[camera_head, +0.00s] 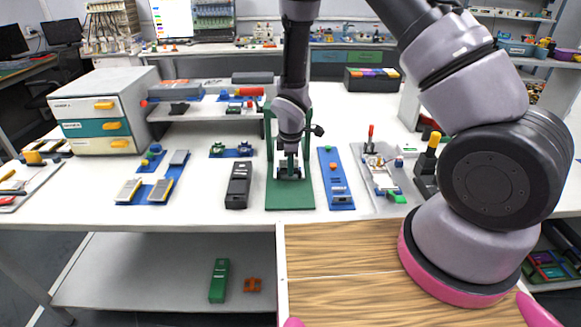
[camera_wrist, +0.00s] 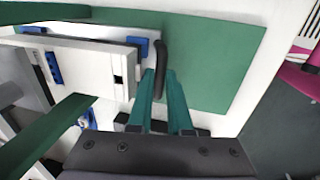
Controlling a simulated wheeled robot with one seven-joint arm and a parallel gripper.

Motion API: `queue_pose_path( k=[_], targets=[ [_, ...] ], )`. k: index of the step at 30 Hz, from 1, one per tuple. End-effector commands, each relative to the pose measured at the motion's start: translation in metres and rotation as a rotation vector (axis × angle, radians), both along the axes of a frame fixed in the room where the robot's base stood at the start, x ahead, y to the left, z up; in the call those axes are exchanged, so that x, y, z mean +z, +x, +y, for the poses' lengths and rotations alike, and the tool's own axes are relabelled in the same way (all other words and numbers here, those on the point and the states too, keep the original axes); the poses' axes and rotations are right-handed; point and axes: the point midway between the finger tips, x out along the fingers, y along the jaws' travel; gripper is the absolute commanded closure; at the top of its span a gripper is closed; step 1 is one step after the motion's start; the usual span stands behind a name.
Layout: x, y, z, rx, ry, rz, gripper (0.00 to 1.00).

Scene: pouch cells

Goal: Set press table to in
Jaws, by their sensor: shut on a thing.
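The green press (camera_head: 290,197) stands in the middle of the bench, with its upright frame partly behind my arm. In the wrist view its flat green base (camera_wrist: 215,65) lies under the pale press table (camera_wrist: 90,62), a plate with blue pieces at its edges. A black curved handle (camera_wrist: 161,58) stands at the table's end. My gripper (camera_wrist: 161,80) has its two teal fingers on either side of this handle and is shut on it. In the head view my gripper (camera_head: 288,168) is small and low within the press frame, and the handle cannot be made out.
A black device (camera_head: 238,185) lies left of the press and a blue board (camera_head: 335,180) lies right of it. A grey tray of parts (camera_head: 388,180) is further right. A drawer cabinet (camera_head: 100,110) stands at the left. The front strip of bench is clear.

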Motion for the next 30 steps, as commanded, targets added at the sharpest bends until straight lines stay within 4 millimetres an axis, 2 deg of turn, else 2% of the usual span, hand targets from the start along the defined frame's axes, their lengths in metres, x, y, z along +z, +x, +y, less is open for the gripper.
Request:
queue_pose_path(
  k=[2,10,20,21,22,23,30],
  targets=[
    [0.000,0.004,0.000,-0.001,0.001,-0.001,1.00],
    [0.000,0.045,-0.001,-0.003,0.002,-0.001,1.00],
    [0.001,0.050,-0.001,0.000,0.002,-0.005,1.00],
    [0.001,0.050,-0.001,0.001,0.003,-0.005,0.67],
    [0.001,0.051,-0.001,0.000,0.002,-0.005,0.56],
    [0.001,0.050,-0.001,0.000,0.002,-0.005,0.53],
    [0.000,0.049,-0.001,0.000,0.001,-0.002,0.53]
  ],
)
